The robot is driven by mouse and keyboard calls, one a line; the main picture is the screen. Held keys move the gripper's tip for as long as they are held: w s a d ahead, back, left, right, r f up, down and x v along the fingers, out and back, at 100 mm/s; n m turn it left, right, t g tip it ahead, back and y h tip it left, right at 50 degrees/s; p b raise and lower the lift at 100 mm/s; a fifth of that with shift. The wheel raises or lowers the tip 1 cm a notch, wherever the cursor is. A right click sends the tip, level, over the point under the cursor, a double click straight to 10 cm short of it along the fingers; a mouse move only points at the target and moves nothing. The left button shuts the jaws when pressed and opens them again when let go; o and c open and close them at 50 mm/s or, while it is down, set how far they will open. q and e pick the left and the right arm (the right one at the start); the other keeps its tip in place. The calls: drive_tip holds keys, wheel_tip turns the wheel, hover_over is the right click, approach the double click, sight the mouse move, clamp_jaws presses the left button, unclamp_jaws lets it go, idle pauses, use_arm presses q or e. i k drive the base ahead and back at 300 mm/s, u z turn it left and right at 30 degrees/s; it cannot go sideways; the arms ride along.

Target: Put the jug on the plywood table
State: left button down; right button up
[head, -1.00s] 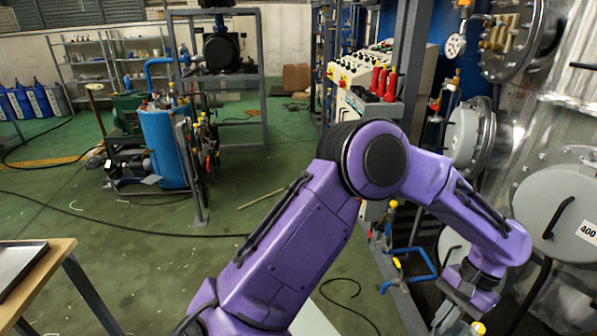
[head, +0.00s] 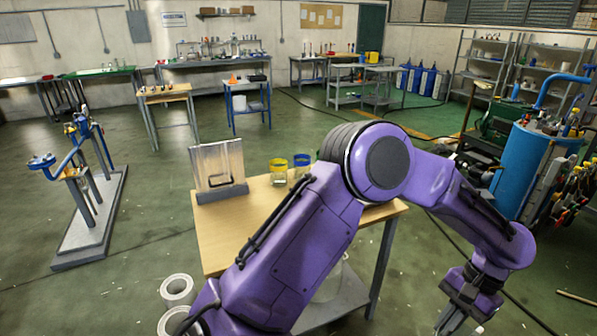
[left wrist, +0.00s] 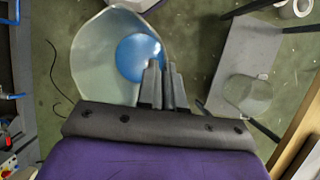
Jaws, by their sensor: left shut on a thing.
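My left gripper (head: 462,312) hangs at the lower right of the head view. In the left wrist view its fingers (left wrist: 160,88) are shut at the edge of a large pale translucent jug (left wrist: 95,65) with a round blue part (left wrist: 140,57). The exact grip point is hidden. The jug hangs over the floor and does not show in the head view. The plywood table (head: 235,230) stands in front of me, left of the gripper. Its edge (left wrist: 301,125) shows at the right of the left wrist view. My right gripper is out of view.
On the table are a metal plate on a stand (head: 219,168), a yellow-rimmed beaker (head: 278,172) and a blue-rimmed one (head: 302,167). Another translucent vessel (left wrist: 248,95) is on the lower shelf (left wrist: 235,50). White rolls (head: 177,290) lie at the table's left. A blue tank (head: 525,165) stands right.

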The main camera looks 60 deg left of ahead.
sight(262, 207)
drive_tip(key=u, duration=1)
drive_tip(key=i, duration=0.6)
drive_tip(key=u, duration=0.8)
